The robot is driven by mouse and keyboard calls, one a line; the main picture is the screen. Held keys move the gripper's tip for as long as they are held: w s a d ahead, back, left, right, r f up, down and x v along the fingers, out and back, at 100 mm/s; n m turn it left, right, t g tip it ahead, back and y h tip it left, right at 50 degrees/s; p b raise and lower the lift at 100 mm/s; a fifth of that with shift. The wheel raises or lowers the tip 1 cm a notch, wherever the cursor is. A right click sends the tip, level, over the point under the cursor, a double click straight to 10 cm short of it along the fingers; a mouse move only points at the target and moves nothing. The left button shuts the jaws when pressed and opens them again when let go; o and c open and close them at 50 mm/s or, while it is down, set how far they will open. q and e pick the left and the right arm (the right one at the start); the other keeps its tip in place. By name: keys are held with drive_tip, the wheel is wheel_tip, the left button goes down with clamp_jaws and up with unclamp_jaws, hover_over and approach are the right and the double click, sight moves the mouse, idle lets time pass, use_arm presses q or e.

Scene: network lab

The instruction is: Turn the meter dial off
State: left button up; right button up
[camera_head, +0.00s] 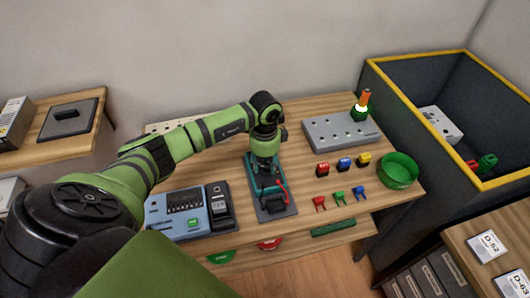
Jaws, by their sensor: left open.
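A teal and dark device with a red lead, which looks like the meter (252,187), lies on a dark base plate (266,214) near the middle of the wooden bench. My left gripper (265,172) points down over the meter's upper part and is open. The gripper covers much of the meter's face, so I cannot see the dial or its setting. I cannot tell whether the fingers touch it. My right gripper is not in view.
A blue panel (164,221) and a black unit (219,208) stand left of the meter. Small coloured connectors (340,197), a green bowl (398,171) and a grey box (342,132) are to the right. A yellow-rimmed bin (446,183) borders the bench.

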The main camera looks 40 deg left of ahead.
sight(265, 167)
use_arm(q)
wheel_tip(265, 167, up, 11)
drive_tip(key=shift+r, duration=0.15)
idle(0.6)
